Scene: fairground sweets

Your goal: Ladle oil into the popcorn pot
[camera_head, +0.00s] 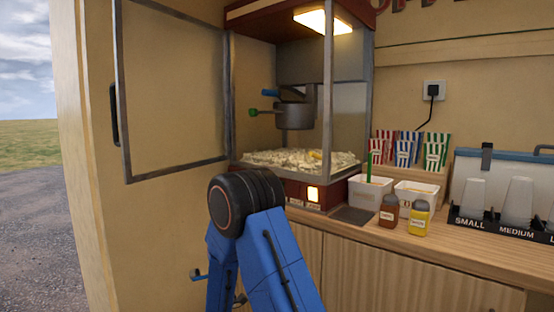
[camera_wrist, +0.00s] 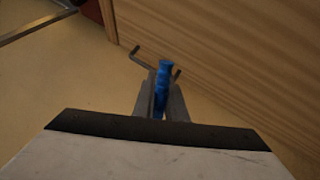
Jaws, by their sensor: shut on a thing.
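The grey popcorn pot (camera_head: 294,116) hangs inside the glass popcorn machine, with a blue handle and a green-tipped handle on its left. My gripper (camera_wrist: 162,88) is shut on a slim blue piece (camera_wrist: 164,73), which looks like a handle, low in front of the wooden cabinet. A thin grey bent rod (camera_wrist: 145,62) shows beside it; I cannot tell whether it belongs to the held piece. No ladle bowl shows. In the head view my arm hides most of the gripper. I cannot tell which container holds the oil.
The machine's framed door (camera_head: 172,95) stands open to the left. Popcorn (camera_head: 300,158) covers the machine's floor. On the counter are two white tubs (camera_head: 368,194) (camera_head: 416,205), a red bottle (camera_head: 388,212), a yellow bottle (camera_head: 419,219), striped popcorn bags (camera_head: 404,148) and a cup rack (camera_head: 510,222).

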